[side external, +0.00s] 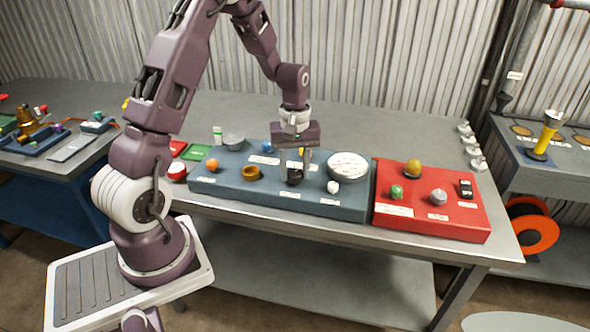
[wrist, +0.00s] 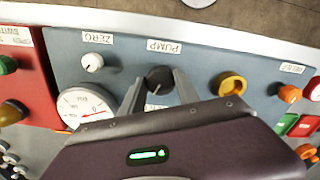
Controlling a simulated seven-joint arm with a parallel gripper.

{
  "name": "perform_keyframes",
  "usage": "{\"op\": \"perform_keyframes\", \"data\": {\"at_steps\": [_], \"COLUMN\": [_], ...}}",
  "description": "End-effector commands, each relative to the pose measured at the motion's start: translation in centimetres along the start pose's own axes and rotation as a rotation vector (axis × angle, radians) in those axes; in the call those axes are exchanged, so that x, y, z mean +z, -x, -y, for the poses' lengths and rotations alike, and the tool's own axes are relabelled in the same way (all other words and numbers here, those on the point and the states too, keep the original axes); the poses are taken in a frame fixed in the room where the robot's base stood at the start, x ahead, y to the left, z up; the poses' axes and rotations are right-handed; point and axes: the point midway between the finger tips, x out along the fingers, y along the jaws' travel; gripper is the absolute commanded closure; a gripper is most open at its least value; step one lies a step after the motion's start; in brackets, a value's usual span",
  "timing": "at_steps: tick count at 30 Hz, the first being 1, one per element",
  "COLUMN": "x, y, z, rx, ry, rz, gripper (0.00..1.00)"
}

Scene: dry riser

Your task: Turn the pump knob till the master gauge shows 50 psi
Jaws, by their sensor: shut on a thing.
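The pump knob (wrist: 158,79) is black and sits on a blue panel (side external: 224,188), by a label reading PUMP in the wrist view. My gripper (side external: 294,170) reaches down to it from above. In the wrist view its two fingers stand on either side of the knob, shut on it. The knob (side external: 294,179) is partly hidden by the fingers in the side view. A white round gauge (side external: 348,166) is on the same panel, right of the knob. In the wrist view the gauge (wrist: 80,107) is upside down and partly covered by my gripper. Its reading is too small to tell.
A white ZERO knob (side external: 333,187), a brass-coloured ring (side external: 251,173) and an orange knob (side external: 212,165) are on the blue panel. A red panel (side external: 431,220) with several knobs stands close on the right. The bench behind the panels is mostly clear.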

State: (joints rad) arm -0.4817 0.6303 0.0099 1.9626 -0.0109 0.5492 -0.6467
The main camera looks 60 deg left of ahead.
Motion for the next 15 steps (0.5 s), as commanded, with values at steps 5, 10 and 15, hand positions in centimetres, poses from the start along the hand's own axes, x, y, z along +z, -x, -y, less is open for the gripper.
{"op": "perform_keyframes", "data": {"at_steps": [5,10,15], "x": [-0.06,-0.07,-0.10], "y": [0.10,0.11,0.12], "z": [-0.01,-0.02,0.00], "rx": [0.002,0.002,0.002], "ry": [-0.165,-0.327,-0.488], "rz": [-0.002,-0.002,-0.003], "gripper": [1.00,1.00,1.00]}}
